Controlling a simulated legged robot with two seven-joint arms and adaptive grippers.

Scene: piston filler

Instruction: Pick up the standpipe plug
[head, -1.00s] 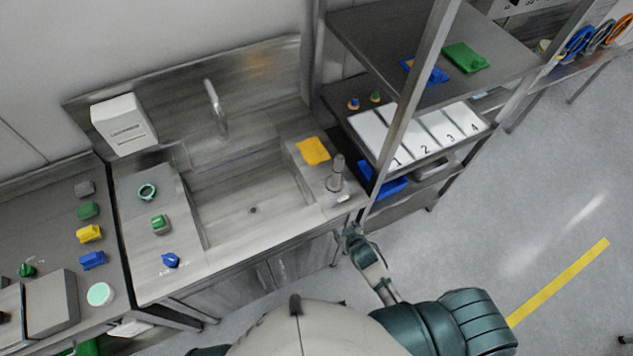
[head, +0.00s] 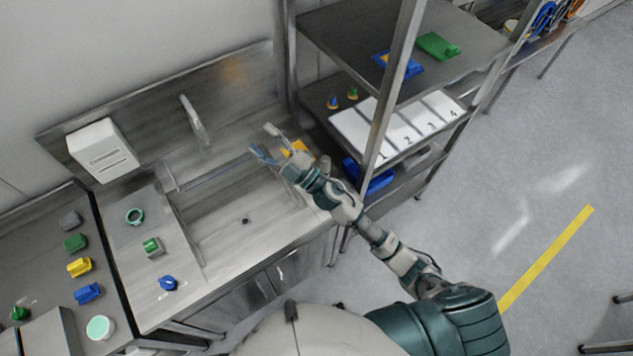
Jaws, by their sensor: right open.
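The standpipe plug, a grey upright cylinder (head: 325,163), stands on the deck at the right side of the sink (head: 245,235). My right arm and wrist cover most of it; only a bit of its upper part shows. My right gripper (head: 264,141) is open, its two fingers spread and pointing to the upper left. It is beyond and left of the plug, above the back right of the sink, with nothing between the fingers. My left gripper is not in view.
A yellow cloth (head: 297,147) lies partly behind my gripper. A tap (head: 193,120) rises at the sink's back. A shelf rack with a post (head: 392,90) stands close on the right. A green-and-white item (head: 152,247) and a blue knob (head: 168,283) sit on the left deck.

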